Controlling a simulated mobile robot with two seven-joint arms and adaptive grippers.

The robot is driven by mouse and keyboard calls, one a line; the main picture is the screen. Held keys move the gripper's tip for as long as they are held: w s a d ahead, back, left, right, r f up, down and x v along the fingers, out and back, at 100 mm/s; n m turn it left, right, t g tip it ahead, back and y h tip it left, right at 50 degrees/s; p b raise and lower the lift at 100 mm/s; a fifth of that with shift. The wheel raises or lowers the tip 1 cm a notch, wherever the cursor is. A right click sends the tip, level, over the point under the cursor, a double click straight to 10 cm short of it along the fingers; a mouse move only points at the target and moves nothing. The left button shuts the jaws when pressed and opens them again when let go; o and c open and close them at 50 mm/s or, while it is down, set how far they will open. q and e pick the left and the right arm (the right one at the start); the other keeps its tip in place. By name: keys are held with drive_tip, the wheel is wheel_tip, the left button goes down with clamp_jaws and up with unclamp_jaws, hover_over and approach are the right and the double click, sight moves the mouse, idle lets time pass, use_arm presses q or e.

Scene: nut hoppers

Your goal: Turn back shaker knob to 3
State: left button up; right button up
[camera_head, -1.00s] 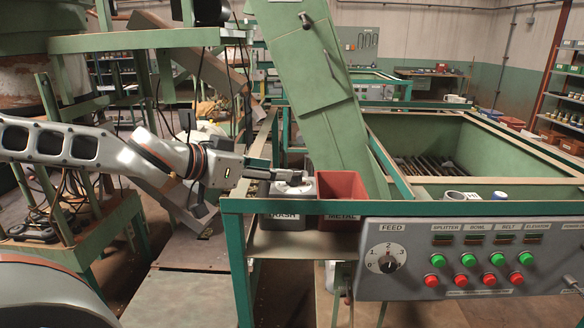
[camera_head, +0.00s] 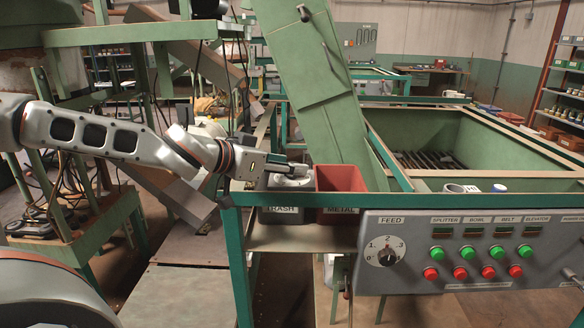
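A grey control panel (camera_head: 480,225) on the green frame carries a FEED knob (camera_head: 387,257), a round dial with a numbered scale. The pointer's exact setting is too small to read. A smaller grey panel (camera_head: 370,88) shows on a machine further back; its controls are too small to make out. My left gripper (camera_head: 298,170) reaches in from the left over the grey bin (camera_head: 282,214) labelled TRASH, well left of and above the FEED knob and apart from it. I cannot tell whether its fingers are open. My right gripper is out of view.
A red bin (camera_head: 340,180) labelled METAL stands beside the grey one. The green frame post (camera_head: 238,260) and top rail (camera_head: 450,200) lie in front of the bins. Green and red buttons (camera_head: 465,254) line the panel. A green chute (camera_head: 315,85) slants above.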

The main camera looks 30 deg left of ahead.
use_arm(q)
drive_tip(key=shift+x, duration=0.9)
drive_tip(key=shift+c, duration=0.3)
drive_tip(key=c, duration=1.1)
drive_tip(key=shift+o, duration=0.2)
drive_tip(key=shift+h, duration=0.3)
